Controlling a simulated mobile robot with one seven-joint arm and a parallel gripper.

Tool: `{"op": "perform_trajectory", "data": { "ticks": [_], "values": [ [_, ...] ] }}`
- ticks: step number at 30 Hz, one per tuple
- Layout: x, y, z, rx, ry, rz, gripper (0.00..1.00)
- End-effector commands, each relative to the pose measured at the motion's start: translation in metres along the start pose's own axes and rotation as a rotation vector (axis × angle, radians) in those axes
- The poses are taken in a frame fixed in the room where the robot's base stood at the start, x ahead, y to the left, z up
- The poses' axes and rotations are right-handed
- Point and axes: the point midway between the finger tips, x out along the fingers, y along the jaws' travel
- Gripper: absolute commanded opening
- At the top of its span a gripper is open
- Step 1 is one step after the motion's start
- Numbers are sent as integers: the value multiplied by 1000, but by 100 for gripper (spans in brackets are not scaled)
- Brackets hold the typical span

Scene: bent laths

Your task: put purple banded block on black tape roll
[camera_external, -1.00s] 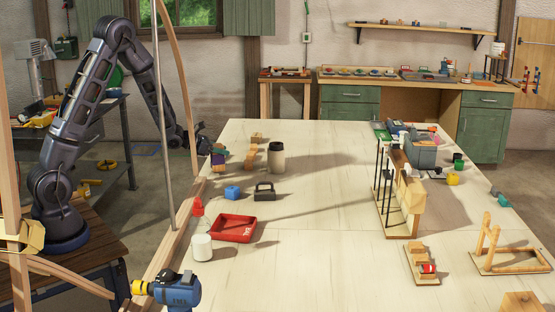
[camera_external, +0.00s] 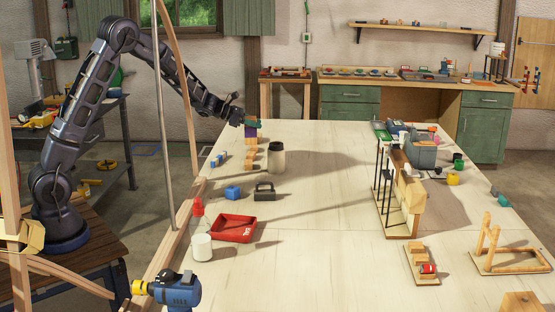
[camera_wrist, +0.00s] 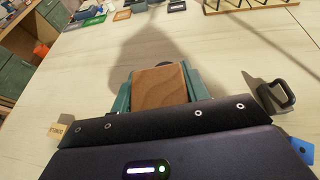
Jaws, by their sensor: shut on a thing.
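My gripper (camera_external: 251,123) is over the far left part of the pale table. Its teal fingers are shut on the purple banded block (camera_external: 250,132), whose purple side shows just below them. In the wrist view, the block's plain wooden top (camera_wrist: 160,87) shows between the two fingers. In the outside view the block appears directly above some wooden blocks; I cannot tell whether it touches anything below. I cannot make out the black tape roll for certain. A dark curved edge (camera_wrist: 191,66) shows behind the held block in the wrist view.
Wooden blocks (camera_external: 250,155) stand below and nearer than my gripper. A dark-lidded jar (camera_external: 276,160) is to their right. A blue block (camera_external: 232,192), a black handled object (camera_external: 265,192) and a red tray (camera_external: 233,229) lie nearer. The table's middle is clear.

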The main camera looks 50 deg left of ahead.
Motion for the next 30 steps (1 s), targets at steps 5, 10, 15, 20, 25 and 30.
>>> {"op": "perform_trajectory", "data": {
  "ticks": [5,10,15,20,25,30],
  "values": [
    [18,-2,62,64,-4,-136,18],
    [28,-5,122,125,-2,-286,18],
    [28,-8,172,174,-1,-405,18],
    [24,-7,204,197,-1,-469,18],
    [22,-6,217,205,1,-493,18],
    [30,-7,197,204,4,-498,18]
  ]
}}
